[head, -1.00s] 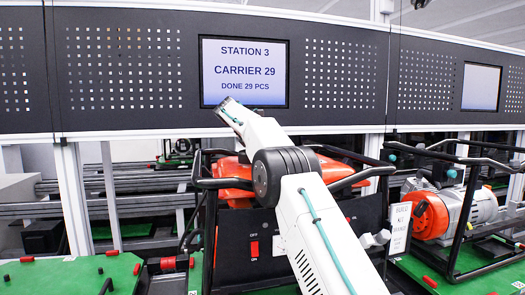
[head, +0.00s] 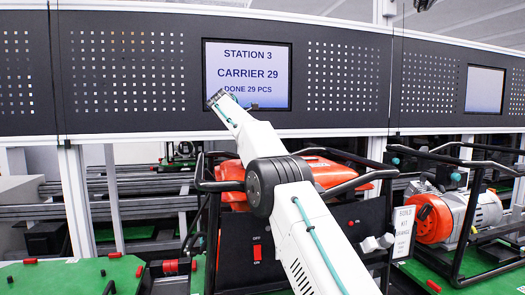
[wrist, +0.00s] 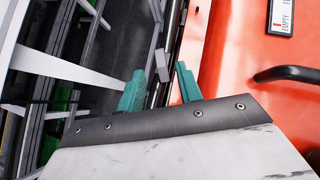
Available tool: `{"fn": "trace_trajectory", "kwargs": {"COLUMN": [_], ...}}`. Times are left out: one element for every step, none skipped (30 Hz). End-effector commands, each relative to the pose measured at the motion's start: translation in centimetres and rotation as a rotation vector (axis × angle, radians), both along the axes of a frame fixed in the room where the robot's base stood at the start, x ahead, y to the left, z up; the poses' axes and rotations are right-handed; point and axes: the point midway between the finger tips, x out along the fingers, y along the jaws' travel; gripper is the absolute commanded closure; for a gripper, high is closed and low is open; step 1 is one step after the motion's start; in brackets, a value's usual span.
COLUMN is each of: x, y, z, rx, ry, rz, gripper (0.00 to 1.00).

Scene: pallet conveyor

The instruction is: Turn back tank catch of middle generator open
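The middle generator stands behind my arm in the head view, with a red tank (head: 330,172), a black tube frame (head: 372,178) and a dark front panel with a red switch. My arm covers part of it. In the wrist view the orange-red tank (wrist: 240,70) fills the right side. My gripper (wrist: 160,68) has two teal fingers spread apart. A small grey block, perhaps the catch (wrist: 162,66), shows between the fingertips, beside the tank's edge. I cannot tell whether a finger touches it. My fingers are not discernible in the head view.
A second generator (head: 450,218) with a red and silver engine stands at the right. Green carrier plates (head: 60,277) with red pegs lie at the left. A dark panel with a lit screen (head: 247,75) spans the back. A black handle (wrist: 290,74) juts from the tank.

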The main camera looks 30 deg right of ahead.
Motion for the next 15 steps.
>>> {"fn": "trace_trajectory", "kwargs": {"x": [-0.1,-0.1,-0.2,-0.2,-0.3,-0.3,-0.4,-0.4,-0.5,-0.6,-0.6,-0.7,-0.7,-0.8,-0.8], "y": [0.7,1.1,1.7,2.1,2.6,3.2,3.6,4.1,4.8,5.4,6.0,6.7,7.4,8.0,8.7], "z": [0.2,0.2,0.1,0.2,0.2,0.2,0.1,0.1,0.2,0.2,0.1,0.1,0.1,0.1,0.1], "rx": [0.0,0.0,0.0,0.0,-0.001,-0.001,-0.001,-0.001,-0.001,-0.001,-0.001,-0.001,-0.001,-0.001,-0.001], "ry": [-0.001,0.001,0.001,0.001,0.001,0.001,0.001,0.001,0.001,0.001,0.001,0.001,0.001,0.001,0.001], "rz": [0.002,0.003,0.003,0.002,0.003,0.004,0.003,0.003,0.003,0.004,0.003,0.002,0.004,0.004,0.003], "gripper": [0.65,0.65,0.65,0.65,0.65,0.65,0.65,0.65,0.65,0.65,0.65,0.65,0.65,0.65,0.65]}}
